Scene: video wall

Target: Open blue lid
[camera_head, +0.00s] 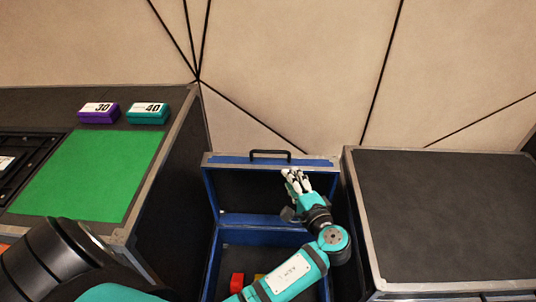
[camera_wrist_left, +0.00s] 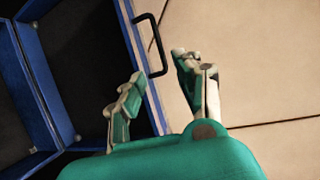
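A blue case (camera_head: 212,262) with grey edges stands open between two dark-topped units. Its blue lid (camera_head: 212,186) is raised, dark inside, with a black handle (camera_head: 270,152) on its upper edge. My left gripper (camera_head: 294,176) is in front of the lid's inner face, below and right of the handle. In the left wrist view its two fingers (camera_wrist_left: 158,78) are spread with nothing held. The handle also shows there (camera_wrist_left: 154,42), beyond the fingers; contact is not visible. My arm hides part of the case and lid. My right gripper is out of view.
A red block (camera_head: 237,282) and a partly hidden yellow block lie inside the case. A bare dark top (camera_head: 445,215) stands right. The left table has a green mat (camera_head: 85,172), a purple box (camera_head: 99,115) and a teal box (camera_head: 148,115). A panelled wall is behind.

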